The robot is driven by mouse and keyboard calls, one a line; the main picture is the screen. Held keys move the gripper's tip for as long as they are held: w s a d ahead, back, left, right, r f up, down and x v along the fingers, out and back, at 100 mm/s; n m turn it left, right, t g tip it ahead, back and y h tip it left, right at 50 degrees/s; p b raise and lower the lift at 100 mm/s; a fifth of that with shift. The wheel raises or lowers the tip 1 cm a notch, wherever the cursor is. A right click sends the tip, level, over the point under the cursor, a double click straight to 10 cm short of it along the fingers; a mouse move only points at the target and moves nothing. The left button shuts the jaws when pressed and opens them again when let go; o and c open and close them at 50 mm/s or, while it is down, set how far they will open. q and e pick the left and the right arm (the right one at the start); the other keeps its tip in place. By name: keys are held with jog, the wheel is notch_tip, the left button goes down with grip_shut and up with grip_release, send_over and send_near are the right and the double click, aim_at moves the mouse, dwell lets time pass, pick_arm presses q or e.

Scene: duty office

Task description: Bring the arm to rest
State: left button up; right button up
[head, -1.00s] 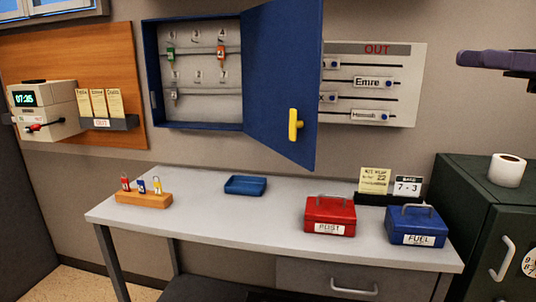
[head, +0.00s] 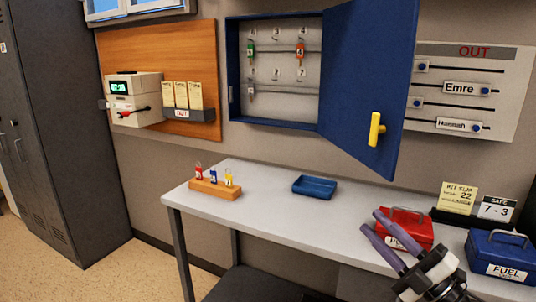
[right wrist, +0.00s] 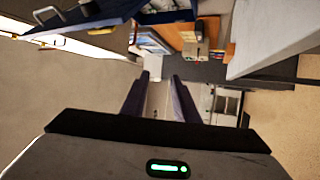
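My right gripper (head: 371,222) comes in from the lower right of the head view. Its two purple fingers are spread apart with nothing between them. They are in front of the red cash box (head: 415,225) and hide part of it; I cannot tell how far above the desk they are. The right wrist view shows the same gripper (right wrist: 161,76) with a clear gap between its fingers. My left gripper is in neither view.
The grey desk (head: 270,215) carries a wooden key block (head: 215,189), a blue tray (head: 314,187) and a blue cash box (head: 500,254). Above it, the blue key cabinet's door (head: 365,80) stands open. The floor at left (head: 60,275) is clear.

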jog(key=s+a+f+m+g+h, duration=0.1)
jog(key=s+f+m+h, duration=0.3)
jog(key=f, duration=0.4)
jog(key=s+a+f+m+h, duration=0.1)
jog(key=s+f+m+h, duration=0.1)
jog(key=s+f+m, duration=0.45)
jog(key=s+a+f+m+g+h, duration=0.1)
jog(key=a+f+m+h, duration=0.2)
jog(key=f, duration=0.7)
jog(key=s+a+f+m+g+h, duration=0.1)
jog(key=s+f+m+g, duration=0.2)
jog(key=s+f, duration=0.4)
jog(key=s+a+f+m+g+h, duration=0.1)
jog(key=s+f+m+g, duration=0.3)
jog(key=s, duration=0.9)
notch_tip(320, 180, down, 3)
jog(key=shift+s+a+r+m, duration=0.1)
jog(key=shift+s+a+m, duration=0.05)
jog(key=shift+s+m, duration=0.25)
